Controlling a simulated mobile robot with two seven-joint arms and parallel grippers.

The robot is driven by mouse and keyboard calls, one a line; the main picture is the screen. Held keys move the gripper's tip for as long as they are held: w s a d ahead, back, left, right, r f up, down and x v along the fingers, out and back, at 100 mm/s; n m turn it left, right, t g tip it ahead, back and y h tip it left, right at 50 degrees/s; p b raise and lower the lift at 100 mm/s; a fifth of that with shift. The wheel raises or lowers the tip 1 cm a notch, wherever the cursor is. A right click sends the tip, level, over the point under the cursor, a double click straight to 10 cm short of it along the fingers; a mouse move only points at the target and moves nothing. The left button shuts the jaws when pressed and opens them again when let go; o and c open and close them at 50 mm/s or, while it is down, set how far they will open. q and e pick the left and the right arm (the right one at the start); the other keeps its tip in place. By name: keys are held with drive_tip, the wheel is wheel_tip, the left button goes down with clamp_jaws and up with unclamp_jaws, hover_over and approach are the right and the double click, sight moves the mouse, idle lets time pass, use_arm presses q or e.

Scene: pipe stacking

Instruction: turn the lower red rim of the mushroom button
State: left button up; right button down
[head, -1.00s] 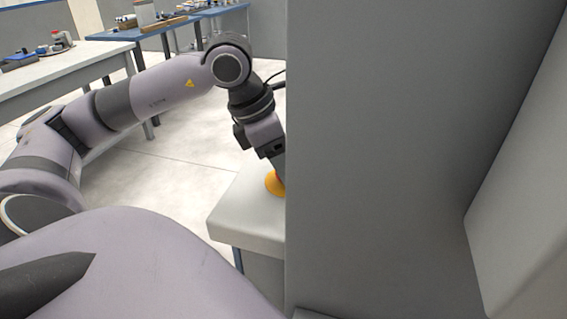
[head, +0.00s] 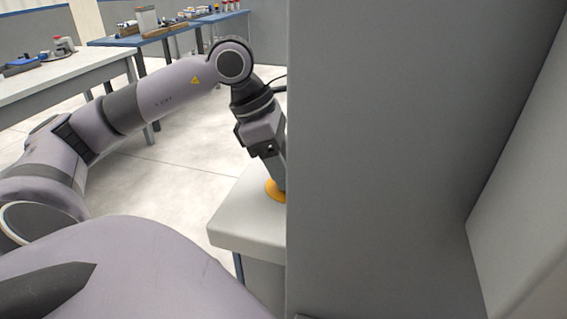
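A yellow-orange round base (head: 274,191) shows on a light grey table (head: 232,216), partly cut off by a large grey surface on its right. No red rim or button head can be made out; that area is covered by my gripper and the grey surface. My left arm comes in from the left and bends down, so that my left gripper (head: 277,174) is right over the yellow base. Its fingertips are partly hidden, so I cannot tell whether they are open, shut or touching anything. My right gripper is not in view.
A large grey vertical surface (head: 380,160) fills the right half and blocks the view behind it. A white table (head: 60,80) and a blue-edged bench (head: 170,32) with small items stand at the back left. The floor (head: 175,175) between is clear.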

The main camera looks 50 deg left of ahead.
use_arm(q)
drive_tip(key=o, duration=1)
drive_tip(key=shift+f, duration=0.15)
drive_tip(key=shift+o, duration=0.2)
drive_tip(key=p+v, duration=0.1)
drive_tip(key=v, duration=0.6)
